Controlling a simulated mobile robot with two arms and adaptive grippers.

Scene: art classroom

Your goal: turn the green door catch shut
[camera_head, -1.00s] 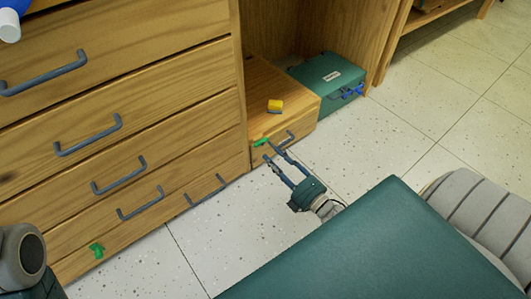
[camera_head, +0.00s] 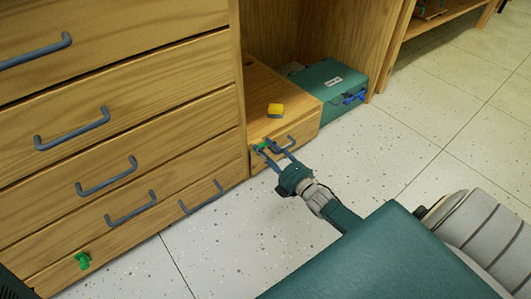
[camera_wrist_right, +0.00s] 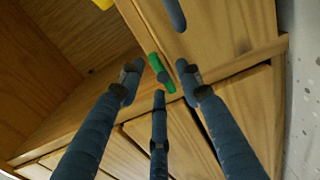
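A small green catch (camera_head: 264,145) sits on the front of the low wooden box unit, near its upper left corner. In the right wrist view the catch (camera_wrist_right: 156,64) is a narrow green bar, lying slantwise across the wood. My right gripper (camera_head: 270,150) is open, its fingers reaching to the front of the unit. In the wrist view its fingertips (camera_wrist_right: 158,76) stand on either side of the catch, with a gap to each; contact cannot be told. A second green catch (camera_head: 83,260) is low on the drawer cabinet at left. My left gripper is out of view.
A grey handle (camera_head: 284,145) is close beside my right fingers. A yellow block (camera_head: 275,110) lies on top of the unit. A teal case (camera_head: 330,88) with a blue latch stands behind it. The speckled floor (camera_head: 385,150) to the right is clear.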

